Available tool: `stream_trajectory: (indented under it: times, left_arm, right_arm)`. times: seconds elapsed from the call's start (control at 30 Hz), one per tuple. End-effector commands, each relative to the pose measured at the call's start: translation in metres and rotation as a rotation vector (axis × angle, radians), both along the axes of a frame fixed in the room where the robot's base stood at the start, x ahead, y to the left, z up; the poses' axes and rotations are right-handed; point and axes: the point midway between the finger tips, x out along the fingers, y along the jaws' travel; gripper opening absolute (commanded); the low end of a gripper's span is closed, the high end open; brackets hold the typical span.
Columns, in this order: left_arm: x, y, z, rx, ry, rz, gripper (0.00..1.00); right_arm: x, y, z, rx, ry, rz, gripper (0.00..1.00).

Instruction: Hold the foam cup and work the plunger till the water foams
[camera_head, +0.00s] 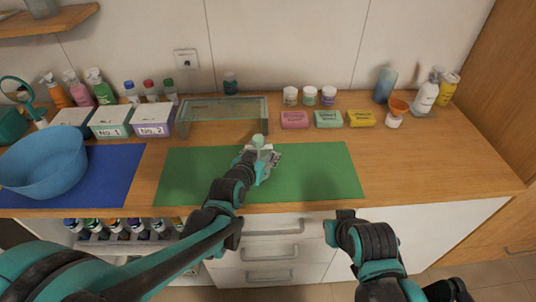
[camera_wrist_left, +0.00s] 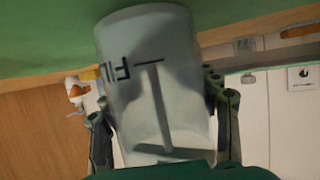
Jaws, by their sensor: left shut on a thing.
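The foam cup (camera_wrist_left: 150,85) is a translucent grey-white cylinder with dark markings in the left wrist view. A T-shaped plunger (camera_wrist_left: 158,110) shows through its wall. My left gripper (camera_wrist_left: 165,130) has a finger on each side of the cup and is shut on it. In the head view, the cup (camera_head: 265,156) is small and partly covered by my left gripper (camera_head: 262,166), over the green mat (camera_head: 315,180). A pale green knob (camera_head: 258,141) shows at its top. No water or foam can be made out. My right arm enters at the lower right; its gripper does not show.
A blue bowl (camera_head: 45,160) stands on a blue mat (camera_head: 110,180) at left. A glass stand (camera_head: 225,107) is behind the green mat. Labelled boxes (camera_head: 152,118), soap packs (camera_head: 328,118) and bottles (camera_head: 427,95) line the back. The green mat's right half is clear.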

Motion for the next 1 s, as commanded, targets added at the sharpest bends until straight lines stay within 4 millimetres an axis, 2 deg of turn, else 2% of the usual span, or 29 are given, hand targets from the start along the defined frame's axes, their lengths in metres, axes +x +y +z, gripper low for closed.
stream_trajectory:
  times: [1.0]
  left_arm:
    - [0.0023,0.0032,-0.0078,0.000,-0.001,0.000,0.12]
  right_arm:
    - [0.0000,0.0000,-0.0050,0.000,0.000,0.000,0.00]
